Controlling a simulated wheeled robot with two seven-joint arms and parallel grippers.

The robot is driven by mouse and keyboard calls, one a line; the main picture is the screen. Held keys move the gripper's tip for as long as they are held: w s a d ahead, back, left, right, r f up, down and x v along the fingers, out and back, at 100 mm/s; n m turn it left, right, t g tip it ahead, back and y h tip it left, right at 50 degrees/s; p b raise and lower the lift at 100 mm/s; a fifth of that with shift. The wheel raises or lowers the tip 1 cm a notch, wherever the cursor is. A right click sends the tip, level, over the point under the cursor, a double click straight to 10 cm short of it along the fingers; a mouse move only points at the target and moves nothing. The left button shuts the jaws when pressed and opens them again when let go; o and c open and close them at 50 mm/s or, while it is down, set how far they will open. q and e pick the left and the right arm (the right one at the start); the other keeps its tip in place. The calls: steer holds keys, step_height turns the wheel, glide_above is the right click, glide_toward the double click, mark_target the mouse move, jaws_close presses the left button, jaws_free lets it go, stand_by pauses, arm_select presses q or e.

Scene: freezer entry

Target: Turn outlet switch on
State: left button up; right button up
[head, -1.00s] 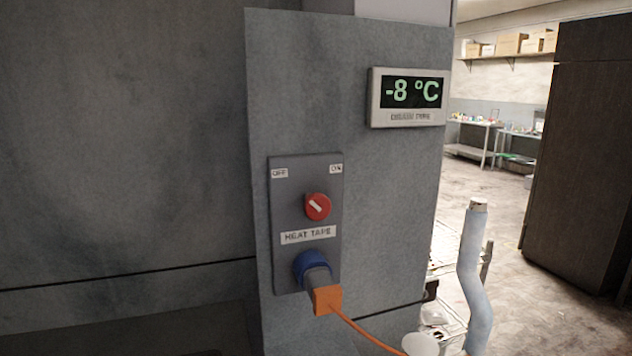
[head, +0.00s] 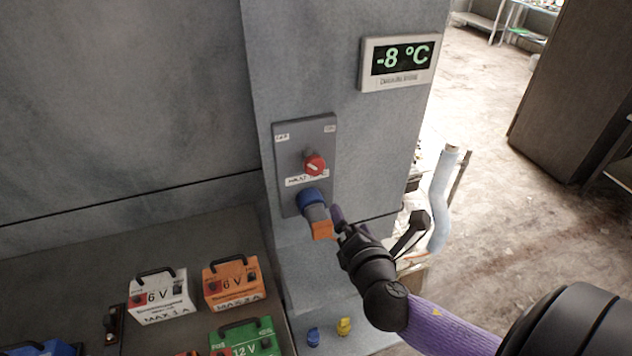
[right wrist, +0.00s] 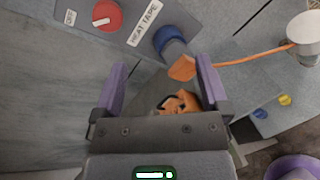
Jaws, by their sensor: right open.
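The outlet switch is a red rotary knob (head: 315,165) with a white pointer mark on a grey wall panel (head: 307,130). The panel carries OFF at upper left, ON at upper right and a HEAT TAPE label. The knob shows at the upper left of the right wrist view (right wrist: 107,15), its mark not along the label clearly. Below it a blue socket (head: 311,199) holds an orange plug (head: 321,230). My right gripper (head: 375,222) is open and empty, just right of the plug and below the knob, apart from the knob. My left gripper is out of view.
A display (head: 400,62) reading -8 °C hangs above right. Battery boxes, one white (head: 160,298) and one orange (head: 231,283), stand on the dark bench at lower left. An orange cord (right wrist: 250,58) runs from the plug. A pale wrapped pipe (head: 441,195) stands to the right.

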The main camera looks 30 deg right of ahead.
mark_target(316, 169)
steer(key=w+r+n+t+y, duration=0.1)
steer(key=w+n, duration=0.3)
steer(key=w+r+n+t+y, duration=0.1)
steer(key=w+n, duration=0.3)
steer(key=w+r+n+t+y, duration=0.1)
steer(key=w+n, duration=0.2)
steer(key=w, duration=0.2)
steer(key=shift+d+r+n+p, duration=0.1)
steer(key=shift+d+n+p, duration=0.25)
steer(key=shift+d+n, duration=0.05)
steer(key=c, duration=1.3)
steer(key=shift+o, duration=0.2)
